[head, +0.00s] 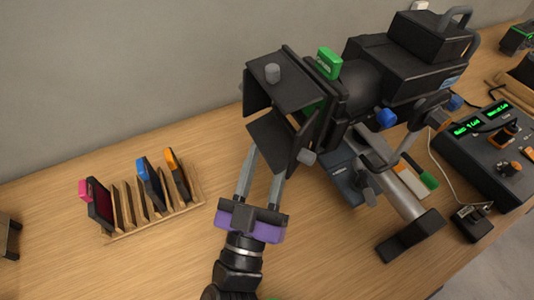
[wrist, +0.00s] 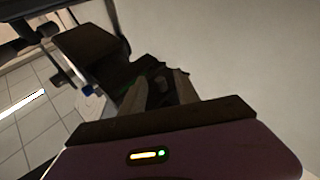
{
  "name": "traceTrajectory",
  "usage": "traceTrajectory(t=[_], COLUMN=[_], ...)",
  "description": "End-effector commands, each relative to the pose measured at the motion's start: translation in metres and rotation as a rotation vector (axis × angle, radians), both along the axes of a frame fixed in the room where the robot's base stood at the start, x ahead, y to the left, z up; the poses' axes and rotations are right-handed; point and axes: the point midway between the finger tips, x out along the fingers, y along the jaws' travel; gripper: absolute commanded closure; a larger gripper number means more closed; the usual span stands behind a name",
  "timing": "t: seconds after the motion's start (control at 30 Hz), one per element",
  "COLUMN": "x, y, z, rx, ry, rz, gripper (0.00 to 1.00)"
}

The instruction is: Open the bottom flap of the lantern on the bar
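The black lantern (head: 375,85) has several flaps around its front. The upper flap (head: 285,78) carries a grey knob (head: 272,73). The lower flap (head: 270,140) slants across the lower part of the opening; another grey knob (head: 306,157) shows near its right end. My gripper (head: 264,165) is just below the lower flap, with its two grey fingers apart and nothing seen between them. The fingertips reach the flap's lower edge and are partly hidden; I cannot tell whether they touch it. In the dark wrist view, a black panel of the lantern (wrist: 90,45) shows beyond my fingers (wrist: 158,95).
A wooden rack (head: 150,215) of coloured-tab filter frames stands left on the wooden table. A fader console (head: 490,150) sits at the right. The lantern's stand and foot (head: 410,235) are right of my arm. Table between rack and arm is clear.

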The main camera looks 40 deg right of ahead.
Motion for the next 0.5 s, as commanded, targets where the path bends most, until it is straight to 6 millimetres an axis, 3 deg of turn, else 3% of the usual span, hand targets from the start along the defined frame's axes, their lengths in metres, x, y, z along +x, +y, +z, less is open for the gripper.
traceTrajectory(t=[0.27, 0.47, 0.5], x=[0.001, 0.0009, 0.0009], y=[-0.0015, -0.0014, -0.0014], z=[0.0006, 0.0006, 0.0005], rx=[-0.001, 0.0, 0.0], ry=[-0.001, 0.0, 0.0], rz=[0.0, 0.0, 0.0], gripper=[0.62, 1.0, 1.0])
